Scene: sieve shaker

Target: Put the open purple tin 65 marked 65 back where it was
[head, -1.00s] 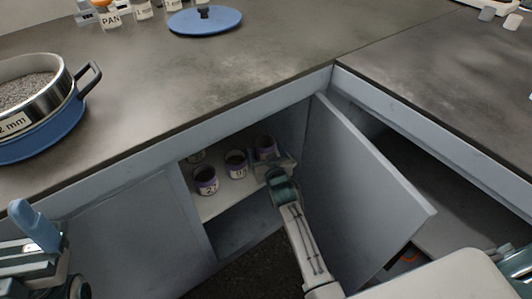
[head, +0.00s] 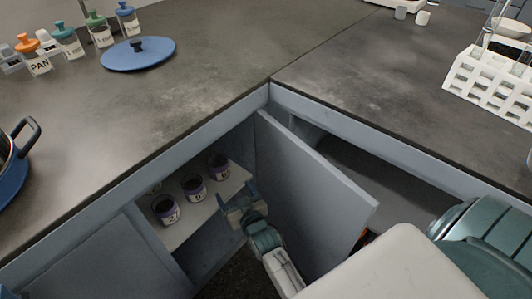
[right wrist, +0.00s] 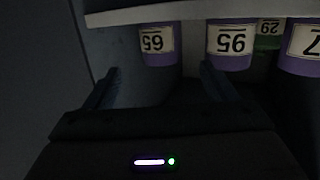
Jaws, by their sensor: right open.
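The purple tin 65 (head: 218,168) stands upright on the shelf inside the open cupboard, at the right end of a row. It also shows upside down in the right wrist view (right wrist: 160,58). Its top looks dark and uncovered. My right gripper (head: 238,202) is open and empty in front of the shelf, apart from the tin. In the right wrist view, tin 65 lies ahead between the two spread fingers (right wrist: 160,74). Purple tin 95 (head: 194,189) stands beside it, then another purple tin (head: 165,212).
The cupboard door (head: 310,190) stands open just right of my right gripper. A green tin 29 (right wrist: 268,43) sits farther back. The counter above holds a blue lid (head: 138,56), several jars and a white rack (head: 485,88).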

